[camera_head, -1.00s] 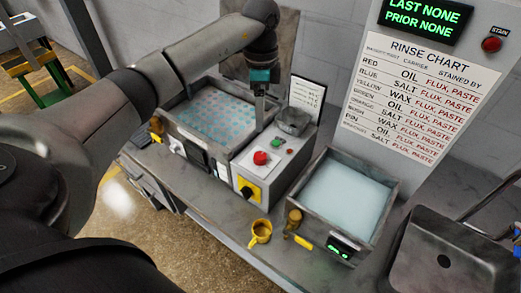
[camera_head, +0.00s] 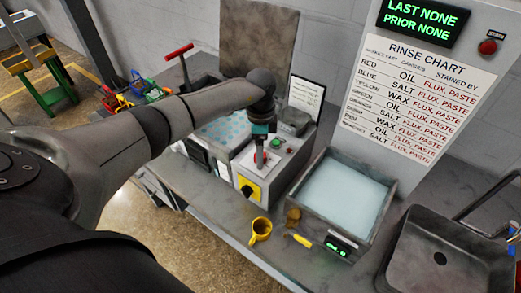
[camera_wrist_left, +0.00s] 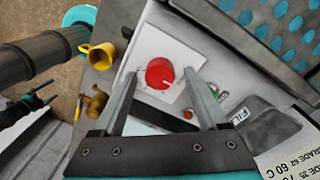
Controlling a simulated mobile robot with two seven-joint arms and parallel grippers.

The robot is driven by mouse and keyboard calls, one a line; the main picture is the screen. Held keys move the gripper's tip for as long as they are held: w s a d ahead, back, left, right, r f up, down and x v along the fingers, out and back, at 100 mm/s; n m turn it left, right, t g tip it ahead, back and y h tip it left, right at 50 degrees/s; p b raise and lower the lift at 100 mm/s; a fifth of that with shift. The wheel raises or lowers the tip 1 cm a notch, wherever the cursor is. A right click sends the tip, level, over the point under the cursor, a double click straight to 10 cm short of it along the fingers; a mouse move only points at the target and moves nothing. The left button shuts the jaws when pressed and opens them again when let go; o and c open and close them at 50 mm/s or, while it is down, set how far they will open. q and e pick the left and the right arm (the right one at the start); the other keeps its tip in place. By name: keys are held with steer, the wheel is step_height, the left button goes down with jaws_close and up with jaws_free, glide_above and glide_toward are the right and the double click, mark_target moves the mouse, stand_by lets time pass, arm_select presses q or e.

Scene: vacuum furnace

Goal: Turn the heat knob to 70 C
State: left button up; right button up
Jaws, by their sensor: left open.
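A round red knob (camera_head: 257,158) sits on the top of the grey control box (camera_head: 282,167). In the left wrist view the red knob (camera_wrist_left: 160,73) shows a small white mark on its lower right, on a pale plate. My left gripper (camera_head: 260,155) is over the box and points down at the knob. In the left wrist view its two fingers (camera_wrist_left: 161,75) are open, one on each side of the red knob. I cannot tell whether they touch it. My gripper partly hides the knob in the head view.
A green button (camera_head: 276,143) is beside the knob. A yellow plate with a black switch (camera_head: 247,188) is on the box front. A liquid-filled tank (camera_head: 340,205) stands right, a perforated bath (camera_head: 222,134) left. A yellow mug (camera_head: 261,229) is at the bench's front edge.

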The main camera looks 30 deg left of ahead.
arm_select(q)
jaws_close()
stand_by(0.5)
